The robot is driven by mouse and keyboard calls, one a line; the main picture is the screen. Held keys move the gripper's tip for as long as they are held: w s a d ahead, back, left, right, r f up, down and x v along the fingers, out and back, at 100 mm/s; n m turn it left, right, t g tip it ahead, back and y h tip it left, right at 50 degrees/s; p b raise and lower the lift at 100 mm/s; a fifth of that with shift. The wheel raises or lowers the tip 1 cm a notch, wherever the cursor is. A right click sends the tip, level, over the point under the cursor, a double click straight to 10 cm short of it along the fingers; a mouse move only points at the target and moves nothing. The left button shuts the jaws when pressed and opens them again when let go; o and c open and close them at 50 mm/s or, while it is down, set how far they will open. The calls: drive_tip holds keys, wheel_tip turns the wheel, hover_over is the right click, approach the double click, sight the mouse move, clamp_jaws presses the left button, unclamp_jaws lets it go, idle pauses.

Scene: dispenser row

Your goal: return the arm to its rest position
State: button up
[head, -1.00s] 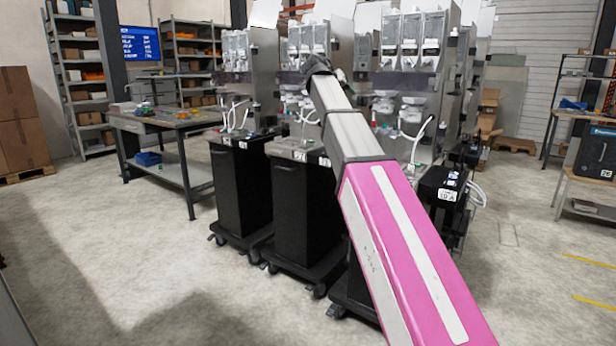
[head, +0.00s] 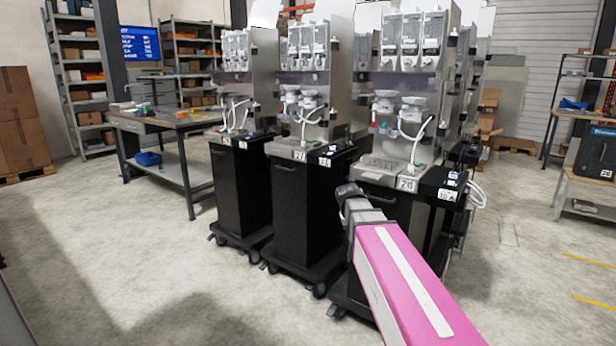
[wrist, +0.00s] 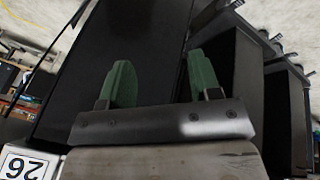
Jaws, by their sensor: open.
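My gripper shows in the wrist view (wrist: 160,85) with its two green fingers spread apart and nothing between them. A black cabinet face lies beyond the fingers there. In the head view my pink and grey arm reaches up from the lower right and ends low in front of the dispenser marked 20 (head: 405,182). The gripper itself is not visible in the head view; the dark end of the arm hides what is beyond it.
More dispensers stand to the left on black wheeled cabinets (head: 300,215). A workbench (head: 190,123) stands at the left, before shelving (head: 80,75). Cardboard boxes (head: 20,118) are at the far left. The floor (head: 130,270) at the left front is clear.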

drive_tip(key=s+f+g+y, duration=0.3)
drive_tip(key=s+f, duration=1.4)
drive_tip(key=s, duration=0.1)
drive_tip(key=shift+d+f, duration=0.2)
drive_tip(key=shift+d, duration=0.2)
drive_tip(key=shift+s, duration=0.1)
